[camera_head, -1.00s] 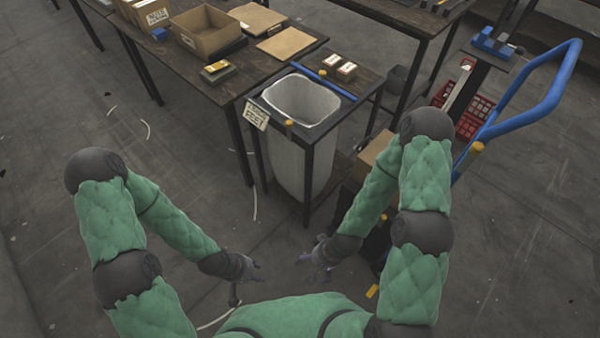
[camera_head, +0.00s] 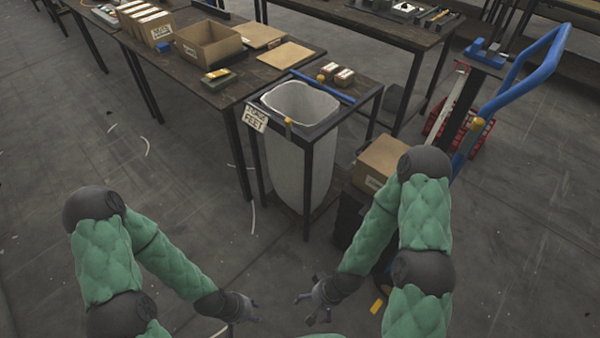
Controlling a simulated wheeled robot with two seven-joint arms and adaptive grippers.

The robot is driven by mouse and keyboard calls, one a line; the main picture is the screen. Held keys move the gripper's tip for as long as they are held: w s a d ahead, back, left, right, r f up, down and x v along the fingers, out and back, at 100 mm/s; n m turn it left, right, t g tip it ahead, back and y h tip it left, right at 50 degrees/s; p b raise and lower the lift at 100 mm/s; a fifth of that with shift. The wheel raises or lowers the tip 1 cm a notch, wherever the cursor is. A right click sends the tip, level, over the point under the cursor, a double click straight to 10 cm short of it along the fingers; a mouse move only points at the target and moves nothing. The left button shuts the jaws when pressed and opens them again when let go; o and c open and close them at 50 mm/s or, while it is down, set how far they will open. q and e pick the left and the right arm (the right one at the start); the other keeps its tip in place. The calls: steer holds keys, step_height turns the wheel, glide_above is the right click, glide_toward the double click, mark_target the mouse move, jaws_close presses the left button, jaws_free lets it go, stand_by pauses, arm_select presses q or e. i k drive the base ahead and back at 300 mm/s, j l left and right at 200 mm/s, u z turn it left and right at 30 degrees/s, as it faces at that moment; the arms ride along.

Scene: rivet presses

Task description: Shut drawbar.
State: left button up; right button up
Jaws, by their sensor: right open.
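A black metal stand (camera_head: 313,134) holds an open, pale bag or bin liner (camera_head: 300,104) in its square top. Another yellow knob (camera_head: 288,122) is on the front edge. I cannot tell for certain which part is the drawbar. My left gripper (camera_head: 256,311) looks open and empty, low in front of the stand. My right gripper (camera_head: 304,309) is open and empty to its right. Both are apart from the stand.
A dark table (camera_head: 290,72) with an open cardboard box (camera_head: 208,42) adjoins the stand. A closed carton (camera_head: 381,164) sits right of the stand. A blue-handled cart (camera_head: 525,75) and a red crate (camera_head: 478,138) are at right. White strips lie on the floor at left.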

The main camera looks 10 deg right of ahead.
mark_target(320, 78)
steer(key=i+l+u, duration=0.75)
steer(key=l, duration=0.15)
